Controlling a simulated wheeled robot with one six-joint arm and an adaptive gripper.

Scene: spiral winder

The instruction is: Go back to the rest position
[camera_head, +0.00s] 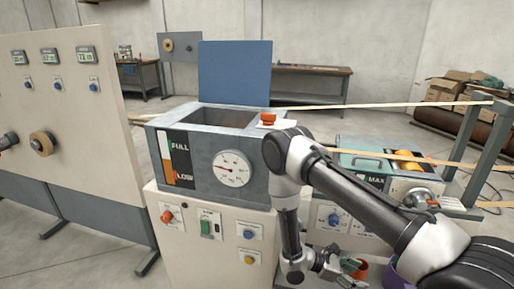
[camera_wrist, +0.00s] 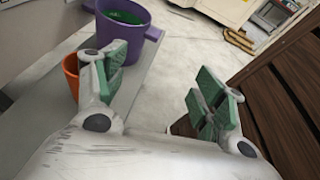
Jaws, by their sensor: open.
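My arm reaches in from the right in the head view and bends down in front of the machine. My gripper (camera_head: 335,268) hangs low at the bottom of the head view, partly cut off by the edge. In the wrist view my gripper (camera_wrist: 168,92) has its green-padded fingers wide apart, with nothing between them. A purple pot (camera_wrist: 150,35) with green contents and an orange cup (camera_wrist: 71,72) stand on a grey ledge (camera_wrist: 125,100) to the left, behind the left finger.
A grey tank (camera_head: 200,170) with a raised blue lid (camera_head: 235,72), gauge and level strip stands left of my arm. A control panel (camera_head: 70,120) fills the left. A green-lidded box (camera_head: 365,165) stands behind my arm. Brown wooden slats (camera_wrist: 280,90) are close on the right.

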